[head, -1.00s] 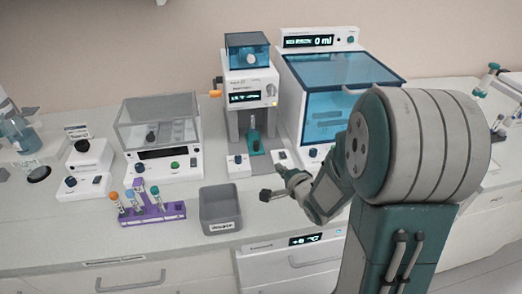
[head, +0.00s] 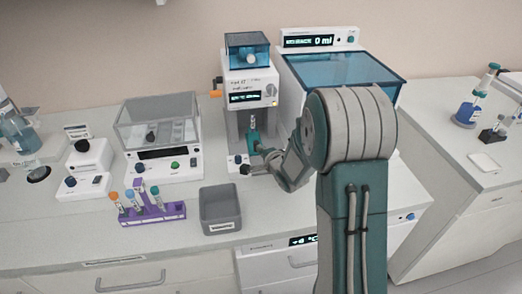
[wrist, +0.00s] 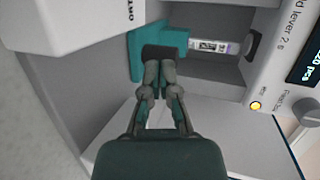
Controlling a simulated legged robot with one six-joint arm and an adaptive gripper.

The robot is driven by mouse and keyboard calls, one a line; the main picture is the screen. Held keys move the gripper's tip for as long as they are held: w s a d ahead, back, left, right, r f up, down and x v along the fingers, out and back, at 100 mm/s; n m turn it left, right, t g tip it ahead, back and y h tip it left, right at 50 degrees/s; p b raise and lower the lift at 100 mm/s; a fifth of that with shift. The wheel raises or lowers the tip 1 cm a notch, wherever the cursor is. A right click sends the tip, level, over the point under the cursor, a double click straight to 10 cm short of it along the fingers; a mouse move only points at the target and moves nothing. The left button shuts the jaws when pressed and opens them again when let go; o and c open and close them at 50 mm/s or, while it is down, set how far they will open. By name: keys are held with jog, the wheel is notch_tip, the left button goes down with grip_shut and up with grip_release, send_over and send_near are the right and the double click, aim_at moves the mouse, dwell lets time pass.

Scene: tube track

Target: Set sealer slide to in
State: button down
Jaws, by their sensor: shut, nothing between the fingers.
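The sealer (head: 250,85) is the tall white device with a small display and a blue-topped box, at the middle back of the bench in the head view. Its teal slide (head: 252,136) sits low between the device's side walls. In the wrist view the teal slide (wrist: 147,42) carries a dark front knob (wrist: 160,52), with a labelled tube (wrist: 210,46) behind it. My gripper (wrist: 160,66) is shut and empty, its fingertips at the knob's front face, touching or nearly so. In the head view my gripper (head: 260,150) is partly hidden by my wrist.
A blue-windowed cabinet (head: 340,68) stands right of the sealer, partly behind my arm. A grey bin (head: 220,210) and a purple tube rack (head: 152,213) are left at the front. A clear-lidded device (head: 160,130) stands further left.

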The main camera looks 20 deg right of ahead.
aim_at(253, 137)
jog(key=w, duration=0.4)
jog(key=shift+w+d, duration=0.1)
jog(key=shift+d, duration=0.15)
jog(key=shift+r, duration=0.1)
jog(key=shift+a, duration=0.1)
